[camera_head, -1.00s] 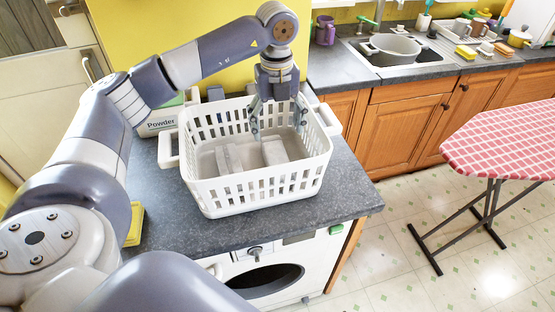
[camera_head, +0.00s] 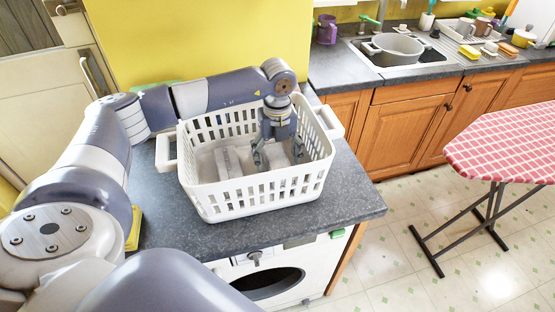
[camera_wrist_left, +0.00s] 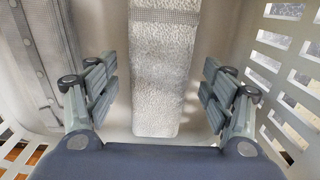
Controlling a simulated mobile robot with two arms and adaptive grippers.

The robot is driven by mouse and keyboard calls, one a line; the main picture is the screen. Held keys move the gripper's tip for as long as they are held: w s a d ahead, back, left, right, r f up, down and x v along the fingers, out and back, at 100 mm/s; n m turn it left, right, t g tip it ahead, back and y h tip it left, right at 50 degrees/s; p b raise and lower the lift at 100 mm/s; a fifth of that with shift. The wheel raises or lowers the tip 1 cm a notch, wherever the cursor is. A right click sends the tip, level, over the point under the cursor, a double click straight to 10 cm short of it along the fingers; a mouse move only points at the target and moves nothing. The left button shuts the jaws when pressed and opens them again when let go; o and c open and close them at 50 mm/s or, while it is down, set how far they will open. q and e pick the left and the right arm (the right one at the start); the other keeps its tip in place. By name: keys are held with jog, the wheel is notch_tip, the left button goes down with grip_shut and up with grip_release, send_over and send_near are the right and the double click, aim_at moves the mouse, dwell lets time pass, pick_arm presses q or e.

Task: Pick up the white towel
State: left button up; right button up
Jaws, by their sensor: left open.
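A white laundry basket (camera_head: 258,198) with slotted walls stands on the dark countertop. Inside it lies the white towel (camera_wrist_left: 160,75), a long folded strip with a fluffy texture and a ribbed band, in the middle of the left wrist view. My left gripper (camera_head: 278,156) is down inside the basket, pointing downward. Its fingers are open, one on each side of the towel, with gaps between them and the cloth in the left wrist view (camera_wrist_left: 159,92). In the head view the gripper mostly hides the towel.
A second folded grey-white cloth (camera_wrist_left: 38,65) lies left of the towel, also in the basket (camera_wrist_left: 285,50). The basket walls surround the gripper closely. A washing machine (camera_head: 312,268) sits under the countertop (camera_head: 190,232). An ironing board (camera_head: 510,145) stands right, across open floor.

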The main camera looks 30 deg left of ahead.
aim_at(277, 157)
pick_arm(q)
jog(key=shift+s+f, duration=0.1)
jog(key=shift+f, duration=0.95)
jog(key=c, duration=1.2)
notch_tip(277, 157, up, 9)
jog(key=shift+b, duration=1.25)
jog(key=shift+r, duration=0.6)
